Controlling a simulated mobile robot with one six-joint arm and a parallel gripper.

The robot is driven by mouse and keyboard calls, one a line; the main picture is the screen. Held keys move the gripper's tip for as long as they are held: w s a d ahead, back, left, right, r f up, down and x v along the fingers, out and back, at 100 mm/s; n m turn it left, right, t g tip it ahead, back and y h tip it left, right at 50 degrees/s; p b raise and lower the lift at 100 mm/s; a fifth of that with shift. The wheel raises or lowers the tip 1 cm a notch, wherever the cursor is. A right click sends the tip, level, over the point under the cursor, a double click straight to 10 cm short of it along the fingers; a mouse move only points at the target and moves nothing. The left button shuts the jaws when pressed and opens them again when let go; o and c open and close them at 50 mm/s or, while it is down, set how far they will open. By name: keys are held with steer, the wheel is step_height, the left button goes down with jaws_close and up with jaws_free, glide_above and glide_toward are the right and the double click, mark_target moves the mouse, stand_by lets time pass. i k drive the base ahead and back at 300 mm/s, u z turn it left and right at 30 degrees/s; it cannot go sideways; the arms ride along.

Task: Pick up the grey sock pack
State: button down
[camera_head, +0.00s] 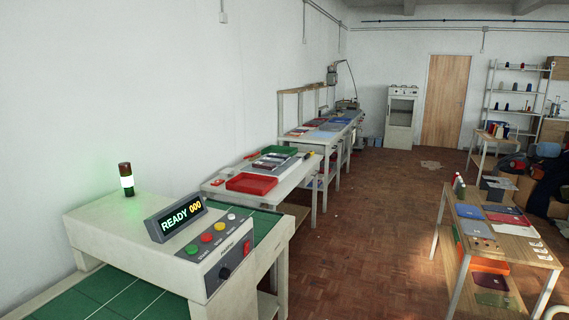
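I cannot make out a grey sock pack for sure. Flat blue and red items lie on the wooden-topped table (515,255) at the right, with a small dark grey item (497,183) at its far end. A grey-toned flat piece (469,212) lies near its left edge, too small to identify. My gripper is not in view.
A machine with a READY display (180,219) and a green conveyor belt (120,300) fills the lower left. Behind it, a table holds a red tray (252,183). A long workbench (322,134) follows the wall. The parquet floor (385,220) is open between the tables.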

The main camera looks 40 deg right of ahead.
mark_target(280, 162)
steer(key=u, duration=1.25)
steer(key=k, duration=0.1)
steer(key=z, duration=2.7)
steer(key=k, duration=0.9)
steer(key=u, duration=0.15)
steer(key=i, duration=0.7)
steer(key=u, duration=0.05)
